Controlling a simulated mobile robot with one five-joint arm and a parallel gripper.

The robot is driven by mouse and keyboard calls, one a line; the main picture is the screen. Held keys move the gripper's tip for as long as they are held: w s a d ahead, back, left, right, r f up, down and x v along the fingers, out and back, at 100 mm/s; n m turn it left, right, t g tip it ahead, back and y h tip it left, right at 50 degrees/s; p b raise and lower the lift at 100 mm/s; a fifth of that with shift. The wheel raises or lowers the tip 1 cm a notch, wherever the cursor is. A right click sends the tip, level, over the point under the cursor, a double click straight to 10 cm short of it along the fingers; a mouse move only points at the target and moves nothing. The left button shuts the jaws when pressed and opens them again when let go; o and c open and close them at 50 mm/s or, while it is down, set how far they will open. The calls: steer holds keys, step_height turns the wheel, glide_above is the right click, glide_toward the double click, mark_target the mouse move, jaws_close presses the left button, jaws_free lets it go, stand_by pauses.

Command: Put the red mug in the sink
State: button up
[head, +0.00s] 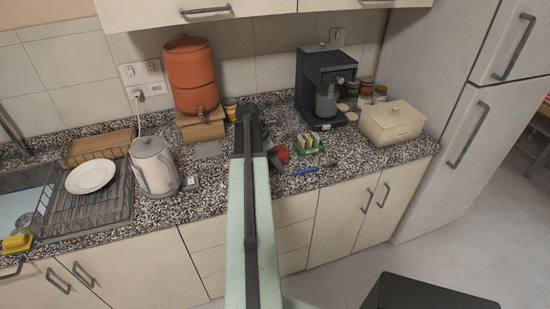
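A small red object, likely the red mug (283,153), shows on the granite counter just right of the end of my arm. My arm hides part of it. My gripper (274,161) is small and dark here and is at or right beside the red object. I cannot tell whether its fingers are apart or closed on it. The sink (14,206) is at the far left edge, partly cut off by the frame, with a yellow sponge (16,243) at its front edge.
A dish rack (95,212) with a white plate (90,176) and a kettle (154,167) stand between my arm and the sink. An orange water dispenser (192,75) stands behind. A green holder (308,144), coffee machine (325,88), blue pen (304,171) and cream box (392,123) are right.

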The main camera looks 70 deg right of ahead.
steer(key=p+v, duration=1.1)
steer(key=v, duration=0.1)
steer(key=shift+r, duration=0.25)
steer(key=shift+f, duration=0.2)
